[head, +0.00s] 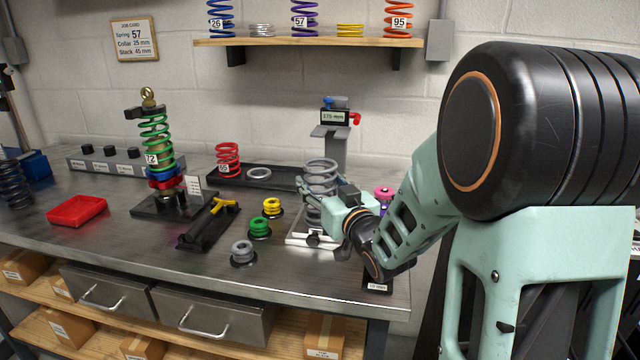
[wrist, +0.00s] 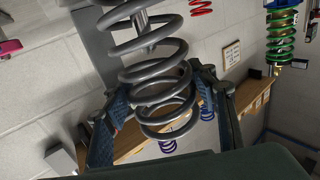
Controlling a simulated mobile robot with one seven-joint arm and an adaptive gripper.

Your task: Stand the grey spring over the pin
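The grey spring (head: 320,178) stands upright above the pale base plate (head: 298,238) of the height gauge. In the wrist view the spring (wrist: 153,75) runs between the two fingers of my gripper (wrist: 165,110), whose blue pads lie against both sides of its coils. My gripper (head: 334,208) reaches in from the right in the head view. A short grey rod, which looks like the pin (wrist: 141,28), shows inside the coils at the spring's lower end. The spring's bottom is cut off in the wrist view and partly hidden by my gripper in the head view.
The gauge column with its display (head: 335,117) stands close behind the spring. Grey, green (head: 259,228) and yellow collars sit to its left. A black tray (head: 270,178) with a red spring lies behind. The shock with a green spring (head: 156,145) stands further left.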

